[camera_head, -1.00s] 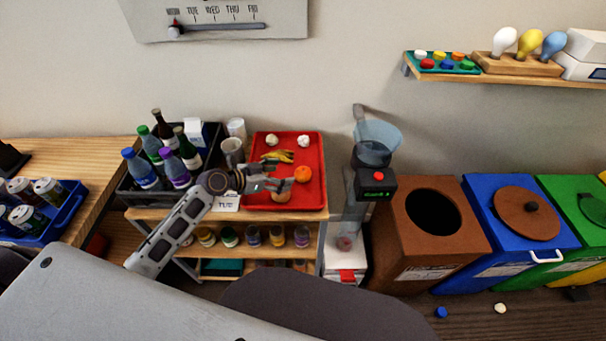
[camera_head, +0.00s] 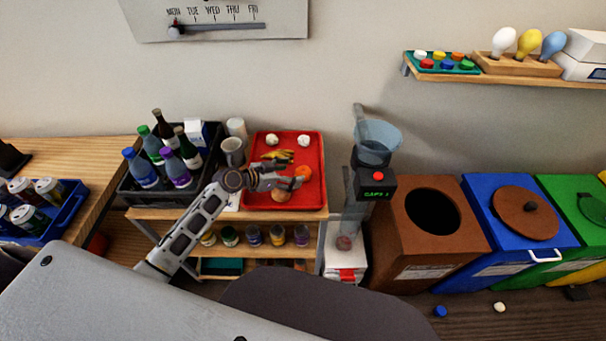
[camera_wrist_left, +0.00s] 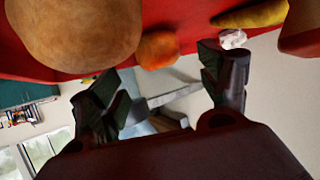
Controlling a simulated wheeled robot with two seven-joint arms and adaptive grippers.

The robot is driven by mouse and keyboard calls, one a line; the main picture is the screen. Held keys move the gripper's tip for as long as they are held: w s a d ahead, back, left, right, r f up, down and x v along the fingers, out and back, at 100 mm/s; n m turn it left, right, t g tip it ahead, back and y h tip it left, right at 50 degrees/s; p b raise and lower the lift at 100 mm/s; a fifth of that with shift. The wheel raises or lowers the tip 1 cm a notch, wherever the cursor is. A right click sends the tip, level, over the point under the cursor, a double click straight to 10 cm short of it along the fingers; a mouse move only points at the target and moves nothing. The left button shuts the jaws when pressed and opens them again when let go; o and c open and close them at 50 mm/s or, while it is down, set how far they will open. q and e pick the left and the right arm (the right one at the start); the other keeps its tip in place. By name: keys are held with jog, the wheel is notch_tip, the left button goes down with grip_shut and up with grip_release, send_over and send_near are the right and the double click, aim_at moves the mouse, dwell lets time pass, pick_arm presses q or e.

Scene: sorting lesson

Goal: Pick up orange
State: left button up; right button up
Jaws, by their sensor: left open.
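The orange (camera_head: 304,172) lies on the red tray (camera_head: 311,143) on the wooden cart, partly covered by my gripper. In the left wrist view the orange (camera_wrist_left: 157,49) sits between and beyond the two fingers. My left gripper (camera_head: 293,177) is open and empty, its fingertips close to the orange; I cannot tell whether they touch it. The open gripper (camera_wrist_left: 160,78) also shows in the left wrist view, with one finger on each side. My right gripper is not in view.
A tan round item (camera_head: 281,196) lies on the tray near my gripper. Yellow bananas (camera_head: 279,155) and white crumpled pieces (camera_head: 303,141) lie farther back. A dark crate (camera_head: 128,188) of bottles stands left of the tray. A scale-like device (camera_head: 376,185) stands to its right.

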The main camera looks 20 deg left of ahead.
aim_at(298, 172)
pick_arm(q)
jog(key=shift+p+x, duration=0.4)
jog(key=shift+x, duration=2)
jog(key=shift+f, duration=0.1)
jog(key=c, duration=1.1)
